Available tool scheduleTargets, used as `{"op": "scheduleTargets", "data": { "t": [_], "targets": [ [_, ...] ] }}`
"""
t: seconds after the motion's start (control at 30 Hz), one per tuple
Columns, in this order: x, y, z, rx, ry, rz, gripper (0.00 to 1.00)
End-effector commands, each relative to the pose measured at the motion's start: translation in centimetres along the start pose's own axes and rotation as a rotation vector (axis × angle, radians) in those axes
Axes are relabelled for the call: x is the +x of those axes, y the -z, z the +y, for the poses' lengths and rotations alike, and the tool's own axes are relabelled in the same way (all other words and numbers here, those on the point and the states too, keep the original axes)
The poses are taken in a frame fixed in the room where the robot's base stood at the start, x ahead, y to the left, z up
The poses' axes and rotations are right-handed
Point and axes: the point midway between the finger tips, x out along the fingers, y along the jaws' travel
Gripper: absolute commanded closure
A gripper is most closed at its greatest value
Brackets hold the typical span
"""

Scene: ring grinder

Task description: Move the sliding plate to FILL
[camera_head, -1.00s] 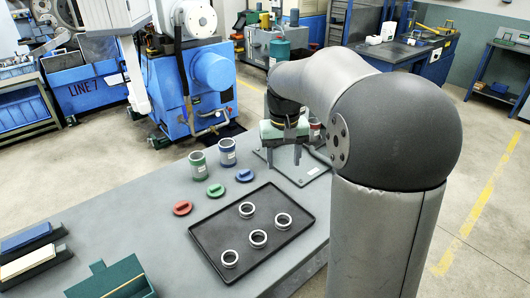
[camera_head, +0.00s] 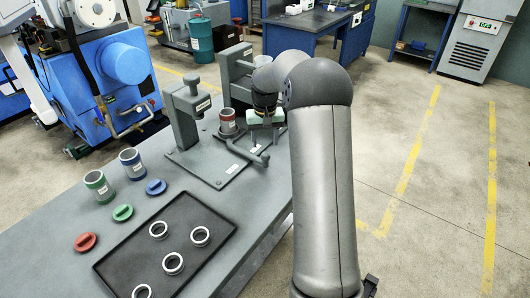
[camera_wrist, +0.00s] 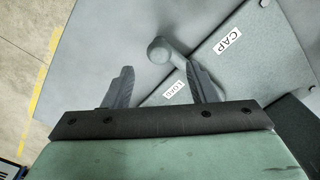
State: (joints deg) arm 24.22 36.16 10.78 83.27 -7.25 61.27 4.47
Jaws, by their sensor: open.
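A grey station plate (camera_head: 205,168) lies on the bench, with a red canister (camera_head: 228,117) on it beside the posts. A grey bar handle with a rounded end (camera_head: 261,160) sticks out on the near right of the canister; I take it for the sliding plate's handle. My gripper (camera_head: 263,143) is open and points down just above this handle. In the wrist view the handle's knob (camera_wrist: 159,48) shows beyond and between the open fingers (camera_wrist: 158,75). Its bar runs toward the right finger; contact cannot be told. CAP (camera_wrist: 229,41) and LOAD (camera_wrist: 174,91) labels are readable. I see no readable FILL label.
An upright press post (camera_head: 187,110) stands left of the canister, and another post (camera_head: 230,75) stands behind. A black tray (camera_head: 165,245) with several metal rings lies nearer. Green (camera_head: 98,186) and blue (camera_head: 131,163) canisters and coloured caps stand left. Open floor lies right of the bench.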

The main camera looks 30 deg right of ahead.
Motion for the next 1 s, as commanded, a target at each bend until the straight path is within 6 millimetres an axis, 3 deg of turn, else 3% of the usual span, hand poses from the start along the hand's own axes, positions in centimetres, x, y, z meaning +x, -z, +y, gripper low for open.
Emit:
{"op": "scheduleTargets", "data": {
  "t": [0.1, 0.3, 0.73, 0.77, 0.93, 1.0],
  "targets": [
    [2.5, -0.1, 0.0, 0.000, 0.001, -0.005, 0.48],
    [5.2, 0.0, 0.0, 0.001, 0.000, -0.002, 0.48],
    [6.4, 0.0, 0.0, 0.001, 0.000, 0.001, 0.48],
    [6.4, 0.0, 0.0, 0.001, 0.000, 0.000, 0.53],
    [6.4, 0.0, 0.0, 0.001, 0.000, 0.001, 1.00],
    [6.4, 0.0, 0.0, 0.001, 0.000, 0.001, 1.00]
  ]
}}
